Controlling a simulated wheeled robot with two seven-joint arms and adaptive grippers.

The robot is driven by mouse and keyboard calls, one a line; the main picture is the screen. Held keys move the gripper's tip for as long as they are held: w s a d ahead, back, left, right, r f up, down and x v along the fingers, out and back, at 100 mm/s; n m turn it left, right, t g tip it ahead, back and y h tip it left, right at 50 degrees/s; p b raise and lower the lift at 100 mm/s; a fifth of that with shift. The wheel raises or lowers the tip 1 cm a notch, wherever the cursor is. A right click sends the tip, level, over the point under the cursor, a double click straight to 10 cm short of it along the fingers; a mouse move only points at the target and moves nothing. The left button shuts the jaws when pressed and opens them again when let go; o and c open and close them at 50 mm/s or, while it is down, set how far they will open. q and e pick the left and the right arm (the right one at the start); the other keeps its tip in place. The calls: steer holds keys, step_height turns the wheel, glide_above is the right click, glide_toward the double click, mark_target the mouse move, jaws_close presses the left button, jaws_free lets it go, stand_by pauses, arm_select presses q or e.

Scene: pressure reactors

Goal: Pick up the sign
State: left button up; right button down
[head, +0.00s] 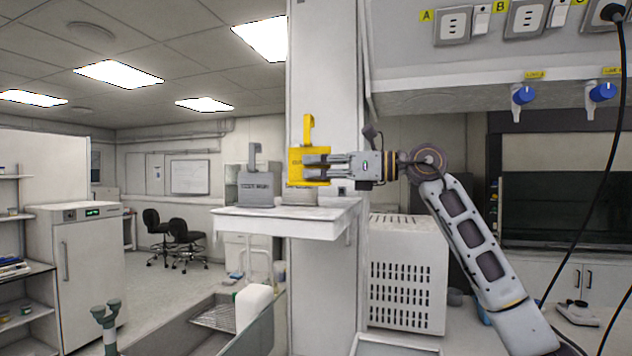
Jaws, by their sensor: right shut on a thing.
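A yellow sign (310,154) with a hook-shaped top is upright in front of the white column, above a small white shelf (290,219). My right gripper (318,167) reaches it from the right and is shut on its plate, and the fingers cover part of its face. A grey sign (259,187) of similar shape stands on the shelf to the left. My left gripper is not in view.
A grey block (300,196) sits on the shelf below the yellow sign. A perforated white box (407,272) is under my right arm. Blue knobs (523,95) and a black cable (617,130) hang at the right. A sink with a white bottle (253,306) is below the shelf.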

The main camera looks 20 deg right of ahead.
mark_target(309, 150)
steer(key=shift+r, duration=2.3)
